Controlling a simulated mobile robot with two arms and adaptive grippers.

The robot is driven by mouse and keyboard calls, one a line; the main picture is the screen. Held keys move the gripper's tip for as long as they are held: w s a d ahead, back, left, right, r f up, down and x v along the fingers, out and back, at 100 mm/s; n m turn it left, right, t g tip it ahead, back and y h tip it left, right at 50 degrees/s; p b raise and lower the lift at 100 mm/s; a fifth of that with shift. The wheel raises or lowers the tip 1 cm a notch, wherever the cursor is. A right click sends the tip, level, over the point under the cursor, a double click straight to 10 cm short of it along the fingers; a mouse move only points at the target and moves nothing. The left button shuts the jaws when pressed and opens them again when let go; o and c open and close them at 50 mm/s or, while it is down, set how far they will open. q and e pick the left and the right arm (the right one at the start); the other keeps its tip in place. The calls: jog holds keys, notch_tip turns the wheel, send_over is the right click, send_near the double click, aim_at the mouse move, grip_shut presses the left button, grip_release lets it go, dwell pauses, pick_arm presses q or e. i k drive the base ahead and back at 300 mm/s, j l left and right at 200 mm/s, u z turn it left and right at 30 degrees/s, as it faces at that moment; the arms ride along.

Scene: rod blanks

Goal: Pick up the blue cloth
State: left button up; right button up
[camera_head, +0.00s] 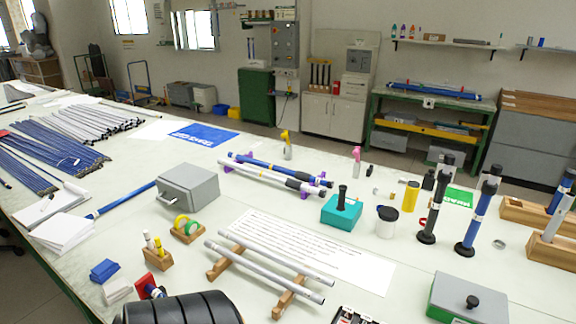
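The blue cloth (104,270) is a small folded blue bundle near the left front part of the long pale table (140,240). It lies just behind a similar folded white cloth (117,290). A red and blue object (148,286) lies to its right, close to a dark ribbed cylinder at the bottom edge.
A small wooden holder with markers (157,259) stands right of the cloth. White paper stacks (62,233) lie behind it to the left. Two silver rods rest on wooden supports (290,297) further right. The tabletop directly left of the cloth is clear.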

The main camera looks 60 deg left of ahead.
aim_at(101, 274)
jog(key=k+l+u, duration=0.4)
jog(key=k+u, duration=0.1)
jog(key=u, duration=2.5)
